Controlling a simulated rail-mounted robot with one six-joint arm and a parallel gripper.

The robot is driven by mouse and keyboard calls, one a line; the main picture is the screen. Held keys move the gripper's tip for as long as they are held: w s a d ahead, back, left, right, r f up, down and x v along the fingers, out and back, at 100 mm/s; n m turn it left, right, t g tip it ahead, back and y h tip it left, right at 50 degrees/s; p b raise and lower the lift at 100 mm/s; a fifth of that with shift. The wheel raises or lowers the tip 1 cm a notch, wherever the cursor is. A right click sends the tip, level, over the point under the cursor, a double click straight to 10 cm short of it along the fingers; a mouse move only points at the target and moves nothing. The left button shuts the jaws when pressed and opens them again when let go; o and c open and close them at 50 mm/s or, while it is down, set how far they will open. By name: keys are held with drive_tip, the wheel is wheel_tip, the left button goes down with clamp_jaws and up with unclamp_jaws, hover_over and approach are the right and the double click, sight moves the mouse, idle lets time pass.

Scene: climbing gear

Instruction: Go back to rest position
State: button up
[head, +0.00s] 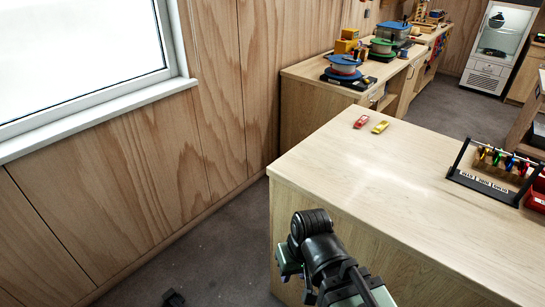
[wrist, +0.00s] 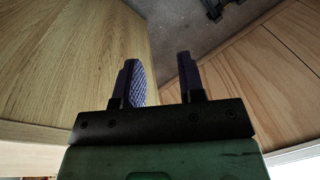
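My gripper (wrist: 158,78) shows in the wrist view with its two dark fingers apart and nothing between them. It points down past the edge of the light wooden table (wrist: 60,75), with grey floor (wrist: 175,30) beyond the fingertips. In the head view my arm is folded at the near left corner of the table (head: 350,180). I cannot make out the fingertips clearly there.
A small red item (head: 361,121) and a yellow item (head: 380,127) lie at the table's far edge. A black rack (head: 466,180) with coloured carabiners stands at the right, beside a red bin (head: 536,197). Wood-panelled wall (head: 110,190) is left. The table's middle is clear.

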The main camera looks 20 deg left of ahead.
drive_tip(key=w+d+m, duration=0.3)
drive_tip(key=w+d, duration=0.1)
drive_tip(key=d, duration=0.9)
drive_tip(key=w+d+m+h, duration=0.1)
drive_tip(key=w+d+m, duration=0.3)
drive_tip(key=d, duration=1)
drive_tip(key=shift+w+d+r+t+h+p, duration=0.3)
drive_tip(key=shift+w+r+p, duration=0.1)
drive_tip(key=shift+w, duration=0.25)
drive_tip(key=shift+o, duration=0.5)
drive_tip(key=shift+a, duration=0.1)
